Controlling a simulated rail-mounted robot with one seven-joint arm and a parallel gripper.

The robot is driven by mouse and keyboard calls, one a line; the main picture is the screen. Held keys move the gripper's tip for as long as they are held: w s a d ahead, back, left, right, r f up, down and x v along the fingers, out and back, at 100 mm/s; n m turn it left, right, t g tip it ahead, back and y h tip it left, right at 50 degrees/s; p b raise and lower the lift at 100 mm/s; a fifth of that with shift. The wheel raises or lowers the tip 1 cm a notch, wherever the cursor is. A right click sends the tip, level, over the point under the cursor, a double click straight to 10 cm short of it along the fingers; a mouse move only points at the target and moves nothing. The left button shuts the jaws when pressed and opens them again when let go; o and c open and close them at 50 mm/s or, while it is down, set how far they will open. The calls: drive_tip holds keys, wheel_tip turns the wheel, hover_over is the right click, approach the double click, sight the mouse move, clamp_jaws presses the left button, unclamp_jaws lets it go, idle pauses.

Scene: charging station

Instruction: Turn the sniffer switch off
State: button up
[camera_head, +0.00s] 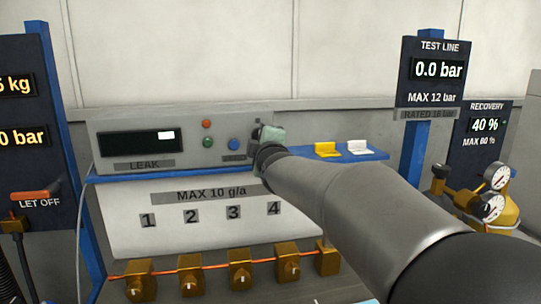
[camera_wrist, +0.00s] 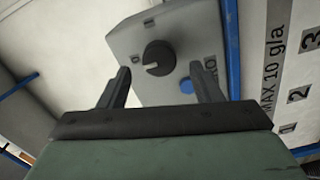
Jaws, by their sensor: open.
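The sniffer switch is a round dark knob (camera_wrist: 158,57) on the grey leak detector box, seen in the wrist view. A pale mark on the knob points left, towards a small label hard to read; another partly covered label is to its right. My gripper (camera_wrist: 160,72) is open, with one finger on each side of the knob in the picture and nothing held. I cannot tell whether the fingers touch it. In the head view my gripper (camera_head: 268,138) is at the right end of the leak detector box (camera_head: 105,122), and my arm and gripper hide the knob.
The box has a dark LEAK display (camera_head: 138,143), a red button (camera_head: 208,124) and a blue button (camera_head: 233,144). Yellow (camera_head: 326,149) and white (camera_head: 359,147) pieces are on the blue shelf to the right. Brass valves (camera_head: 240,275) line the pipe below. Gauges (camera_head: 493,207) stand at the right.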

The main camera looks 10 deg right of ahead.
drive_tip(key=s+p, duration=0.4)
drive_tip(key=s, duration=1)
drive_tip(key=shift+s+a, duration=0.15)
drive_tip(key=shift+s, duration=0.15)
drive_tip(key=s+a+f+m+g+y, duration=0.1)
drive_tip(key=s+f+m+g, duration=0.25)
drive_tip(key=f, duration=0.55)
drive_tip(key=s+a+f+m+g+y, duration=0.1)
drive_tip(key=s+a+f+m+g, duration=0.25)
drive_tip(key=f, duration=0.55)
drive_tip(key=s+d+f+m+g, duration=0.2)
drive_tip(key=s+f+g, duration=0.3)
drive_tip(key=s, duration=0.3)
drive_tip(key=s+d+f+m+g+h+p, duration=0.1)
drive_tip(key=s+f+m+g, duration=0.3)
drive_tip(key=s, duration=0.4)
drive_tip(key=shift+s+d+f+m+g, duration=0.2)
drive_tip(key=shift+d+f+m+g, duration=0.2)
drive_tip(key=shift+d+m+g, duration=0.25)
drive_tip(key=shift+a, duration=0.1)
